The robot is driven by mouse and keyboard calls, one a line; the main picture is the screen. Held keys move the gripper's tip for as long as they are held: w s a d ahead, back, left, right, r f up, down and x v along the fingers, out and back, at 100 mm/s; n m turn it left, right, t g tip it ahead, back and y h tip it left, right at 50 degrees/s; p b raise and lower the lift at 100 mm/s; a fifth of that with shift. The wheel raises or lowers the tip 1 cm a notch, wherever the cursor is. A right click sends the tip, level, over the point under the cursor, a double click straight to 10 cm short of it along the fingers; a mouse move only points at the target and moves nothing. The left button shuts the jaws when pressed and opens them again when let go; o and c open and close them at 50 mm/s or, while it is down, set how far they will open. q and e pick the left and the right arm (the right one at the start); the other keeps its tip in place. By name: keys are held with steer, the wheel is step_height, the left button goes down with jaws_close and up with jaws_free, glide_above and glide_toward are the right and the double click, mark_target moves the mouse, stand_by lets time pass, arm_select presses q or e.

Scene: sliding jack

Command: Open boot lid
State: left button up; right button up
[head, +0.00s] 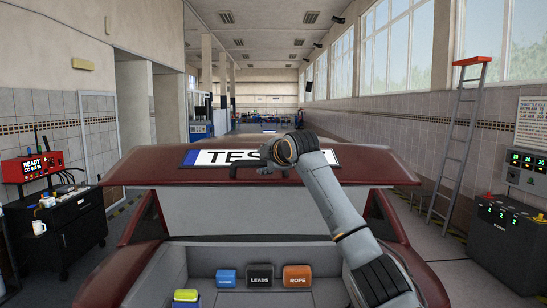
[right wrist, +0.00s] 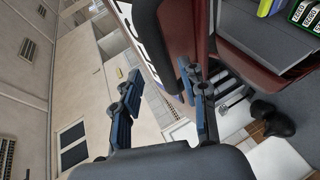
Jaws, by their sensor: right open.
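The dark red boot lid (head: 135,168) is raised in the head view, with the open boot (head: 200,262) visible below it. A white number plate (head: 220,157) reading "TES" is on the lid, partly covered by my right arm. My right gripper (head: 268,163) is at the middle of the lid, in front of the plate. In the right wrist view, the fingers of my right gripper (right wrist: 161,78) are apart, with the lid (right wrist: 180,40) close by. I cannot tell whether they touch it. My left gripper is not in view.
The boot holds a blue box (head: 226,278), a black LEADS box (head: 260,276) and an orange ROPE box (head: 297,276). A black cart (head: 62,235) stands left. A ladder (head: 458,150) and a control cabinet (head: 505,245) stand right.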

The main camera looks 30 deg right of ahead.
steer(key=v, duration=0.8)
stand_by(0.4)
